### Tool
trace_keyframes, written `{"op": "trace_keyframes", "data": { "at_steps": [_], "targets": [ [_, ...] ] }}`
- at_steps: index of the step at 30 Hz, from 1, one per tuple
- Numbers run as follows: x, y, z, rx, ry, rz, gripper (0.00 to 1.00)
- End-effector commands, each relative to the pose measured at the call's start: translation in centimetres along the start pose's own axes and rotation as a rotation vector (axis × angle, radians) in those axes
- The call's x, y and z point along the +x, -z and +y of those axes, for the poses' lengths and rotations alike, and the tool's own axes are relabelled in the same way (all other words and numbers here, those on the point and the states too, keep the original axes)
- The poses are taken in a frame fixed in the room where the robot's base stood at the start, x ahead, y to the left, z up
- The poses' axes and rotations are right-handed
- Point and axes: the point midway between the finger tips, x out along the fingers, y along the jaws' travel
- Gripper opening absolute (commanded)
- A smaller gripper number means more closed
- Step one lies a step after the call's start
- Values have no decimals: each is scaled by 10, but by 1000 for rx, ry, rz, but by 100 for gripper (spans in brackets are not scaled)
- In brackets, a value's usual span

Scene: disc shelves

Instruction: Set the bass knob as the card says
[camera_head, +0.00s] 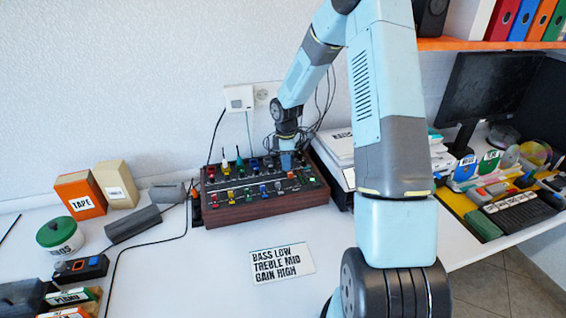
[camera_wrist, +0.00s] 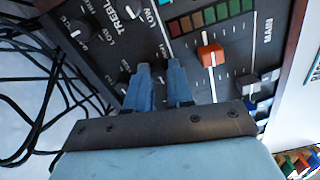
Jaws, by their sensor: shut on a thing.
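The white card (camera_head: 282,264) lies on the desk in front of the mixer and reads BASS LOW, TREBLE MID, GAIN HIGH. The mixer (camera_head: 262,212) is a dark panel in a brown wooden case with many coloured controls. My gripper (camera_head: 287,160) reaches down to its back right part. In the wrist view my gripper (camera_wrist: 158,68) has its blue fingers shut on a small control at the panel. The fingers hide that control and its label, so I cannot read its setting. A black knob (camera_wrist: 131,10) by the word TREBLE sits beyond the fingers.
Another black knob (camera_wrist: 79,28) is to the left. Black cables (camera_wrist: 25,95) lie beside the panel. A white device (camera_head: 338,148) stands right of the mixer.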

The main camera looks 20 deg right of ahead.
Motion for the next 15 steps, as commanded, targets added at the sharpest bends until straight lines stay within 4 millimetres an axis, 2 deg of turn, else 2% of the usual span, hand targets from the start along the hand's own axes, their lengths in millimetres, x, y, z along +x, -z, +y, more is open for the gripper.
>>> {"op": "trace_keyframes", "data": {
  "at_steps": [6, 15],
  "targets": [
    [-3, 1, 4, -93, -10, 2, 0],
    [-2, 1, 4, -138, -10, 2, 0]
  ]
}}
